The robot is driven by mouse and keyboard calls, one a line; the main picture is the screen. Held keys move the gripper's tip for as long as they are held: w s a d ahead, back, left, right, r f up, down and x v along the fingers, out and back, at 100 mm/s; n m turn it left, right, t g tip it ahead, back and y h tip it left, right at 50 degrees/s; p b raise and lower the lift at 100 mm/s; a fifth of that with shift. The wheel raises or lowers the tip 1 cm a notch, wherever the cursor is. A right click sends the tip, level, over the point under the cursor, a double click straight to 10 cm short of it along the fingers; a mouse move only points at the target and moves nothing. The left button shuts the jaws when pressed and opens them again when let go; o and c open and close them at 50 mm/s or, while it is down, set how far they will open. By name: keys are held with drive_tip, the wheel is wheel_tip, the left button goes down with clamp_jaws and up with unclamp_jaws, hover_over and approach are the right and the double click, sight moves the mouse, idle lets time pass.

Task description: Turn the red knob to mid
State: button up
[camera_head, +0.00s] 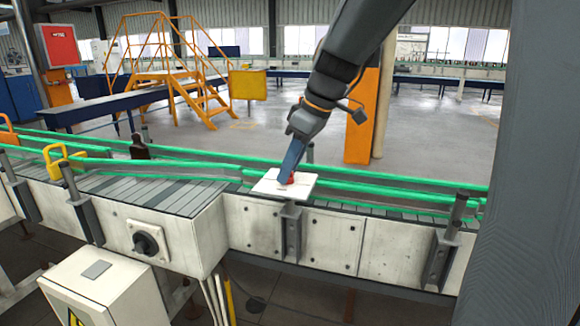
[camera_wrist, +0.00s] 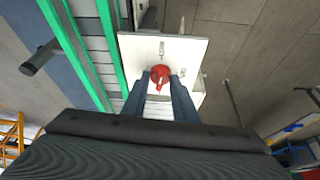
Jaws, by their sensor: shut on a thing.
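The red knob (camera_wrist: 160,74) sits on a white panel (camera_wrist: 135,48) in the wrist view, with a small pointer tab toward my gripper. My gripper (camera_wrist: 160,80) has its two blue fingers on either side of the knob and is shut on it. In the head view my gripper (camera_head: 287,178) reaches down to the white panel (camera_head: 268,187) on the conveyor's near edge. The red knob (camera_head: 292,178) shows there only as a small red patch, mostly hidden by the fingers. A small grey mark (camera_wrist: 162,49) shows on the panel beyond the knob.
The conveyor (camera_head: 170,194) with green rails runs across the head view. Dark posts (camera_head: 447,240) stand along its front. A black rotary switch (camera_head: 146,242) and a white box (camera_head: 105,290) are at the lower left. An orange pillar (camera_head: 362,120) stands behind my arm.

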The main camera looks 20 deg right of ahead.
drive_tip(key=m+p, duration=0.1)
drive_tip(key=m, duration=0.1)
drive_tip(key=m+t+h+p, duration=0.1)
drive_tip(key=m, duration=0.1)
drive_tip(key=shift+s+a+r, duration=0.15)
drive_tip(key=m+h+p, duration=0.1)
drive_tip(key=m+p, duration=0.1)
drive_tip(key=m+h+p, duration=0.1)
drive_tip(key=m, duration=0.2)
drive_tip(key=shift+a+t+p, duration=0.2)
drive_tip(key=shift+t+p, duration=0.2)
drive_tip(key=m+h, duration=0.1)
drive_tip(key=m, duration=0.2)
drive_tip(key=shift+a+m+h, duration=0.1)
drive_tip(key=shift+m+h, duration=0.2)
drive_tip(key=shift+m, duration=0.1)
drive_tip(key=shift+m+g+h+b, duration=0.4)
drive_tip(key=shift+m+h+b, duration=0.3)
drive_tip(key=shift+m+b, duration=1.25)
drive_tip(key=o, duration=1)
